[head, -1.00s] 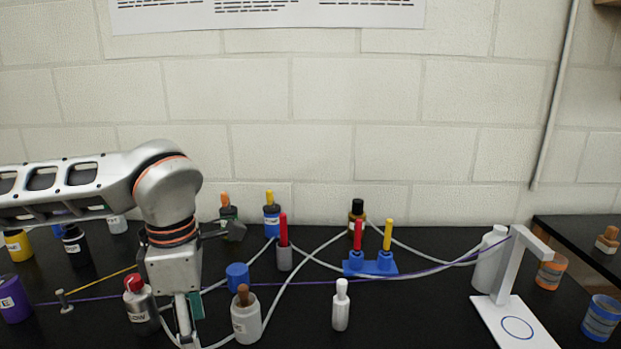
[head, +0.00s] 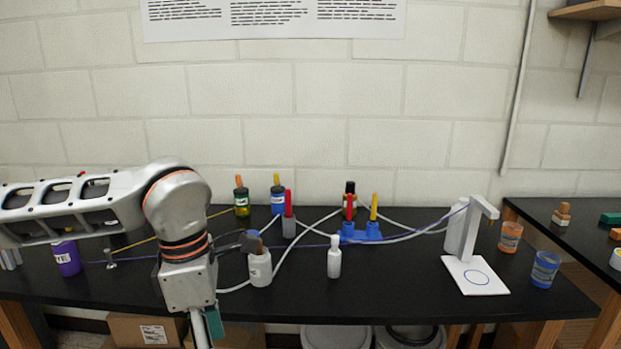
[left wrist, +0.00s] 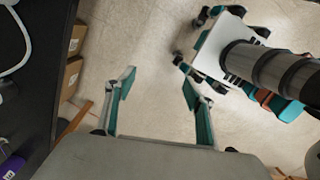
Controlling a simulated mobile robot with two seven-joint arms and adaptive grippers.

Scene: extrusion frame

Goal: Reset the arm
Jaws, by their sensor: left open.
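My left arm comes in from the left in the head view, bent down in front of the black bench. My left gripper (head: 207,331) hangs at the bench's front edge, partly cut off by the bottom of the picture. In the left wrist view my left gripper (left wrist: 158,95) has its two teal-padded fingers spread wide apart with nothing between them. Pale floor lies beneath it. My right gripper does not show in either view.
The black bench (head: 400,286) holds a white bottle (head: 334,262), a labelled jar (head: 260,270), a blue holder (head: 361,237), a white stand (head: 476,277) and loose cables. Cardboard boxes (head: 146,331) lie below. Open floor (left wrist: 150,45) is in front.

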